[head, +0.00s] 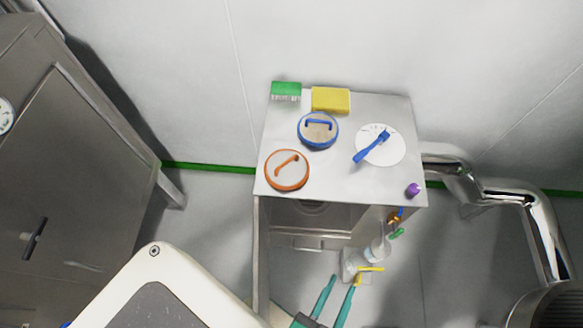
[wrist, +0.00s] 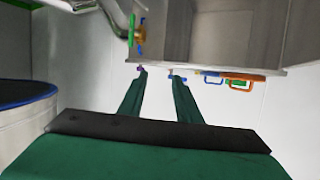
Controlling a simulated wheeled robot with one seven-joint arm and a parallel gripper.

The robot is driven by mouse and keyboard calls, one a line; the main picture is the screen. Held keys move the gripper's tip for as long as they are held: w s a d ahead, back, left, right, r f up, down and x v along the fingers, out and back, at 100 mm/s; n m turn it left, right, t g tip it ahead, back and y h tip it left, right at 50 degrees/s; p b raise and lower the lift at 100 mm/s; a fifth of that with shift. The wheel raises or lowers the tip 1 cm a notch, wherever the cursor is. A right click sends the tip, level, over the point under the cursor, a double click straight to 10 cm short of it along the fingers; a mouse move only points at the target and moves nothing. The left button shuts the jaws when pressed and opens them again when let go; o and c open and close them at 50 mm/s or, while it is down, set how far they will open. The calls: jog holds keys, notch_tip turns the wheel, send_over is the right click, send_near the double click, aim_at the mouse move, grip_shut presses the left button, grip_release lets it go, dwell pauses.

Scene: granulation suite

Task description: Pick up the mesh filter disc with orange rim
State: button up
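The mesh filter disc with the orange rim (head: 275,179) lies flat on the left front part of the metal cabinet top, its orange handle upward. In the wrist view an orange handle (wrist: 240,86) shows past the cabinet's edge; the disc itself is mostly hidden there. My gripper (head: 342,282) has two teal fingers, spread apart with nothing between them. It is in front of and below the cabinet top, apart from the disc. Both fingers also show in the wrist view (wrist: 159,73).
A blue-rimmed disc (head: 327,137) lies close behind the orange one. A yellow sponge (head: 331,100), green brush (head: 286,91), white round plate with a blue-handled tool (head: 394,154) and purple knob (head: 413,190) are also on the cabinet top (head: 340,185). Pipes (head: 505,194) stand right.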

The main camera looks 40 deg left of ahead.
jog(key=w+d+f+g+y, duration=0.2)
jog(key=w+d+y, duration=0.1)
jog(key=w, duration=0.7)
jog(key=w+a+r+m+g+y, duration=0.1)
jog(key=w+a+r+g+y, duration=0.2)
jog(key=w+a, duration=0.5)
jog(key=m+g+h, duration=0.1)
jog(key=m+g, duration=0.1)
jog(key=g, duration=0.6)
send_near(291, 159)
jog(key=x, duration=0.3)
jog(key=shift+s+d+f, duration=0.1)
jog(key=shift+d+f, duration=0.1)
jog(key=shift+f, duration=0.1)
jog(key=shift+a+x, duration=0.2)
jog(key=shift+x, duration=2.45)
jog(key=shift+r, duration=0.15)
grip_shut()
